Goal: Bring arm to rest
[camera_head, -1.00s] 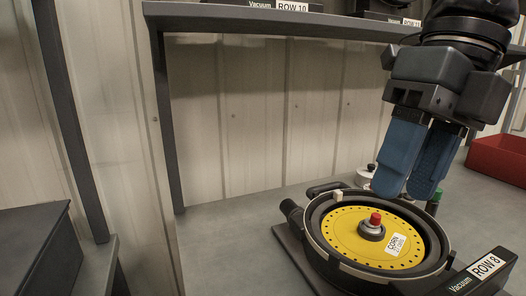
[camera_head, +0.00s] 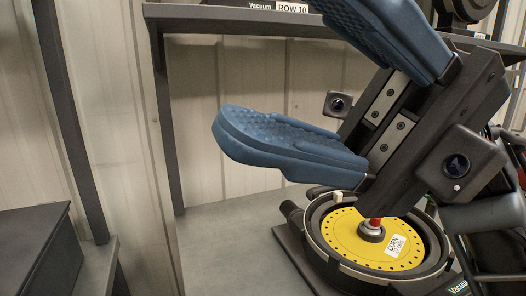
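My gripper (camera_head: 318,92) is large in the head view, in front of the upper right of the scene. Its two blue padded fingers point left and are spread wide, with nothing between them. The seed meter (camera_head: 312,238) lies on the bench below it, with a yellow seed plate (camera_head: 343,237) labelled CORN and a red-topped knob (camera_head: 373,225) at its centre.
A shelf (camera_head: 215,22) labelled ROW 10 runs across the back, with a dark round unit (camera_head: 470,8) on it at right. The bench (camera_head: 225,235) is clear left of the meter. A dark box (camera_head: 32,240) stands at far left.

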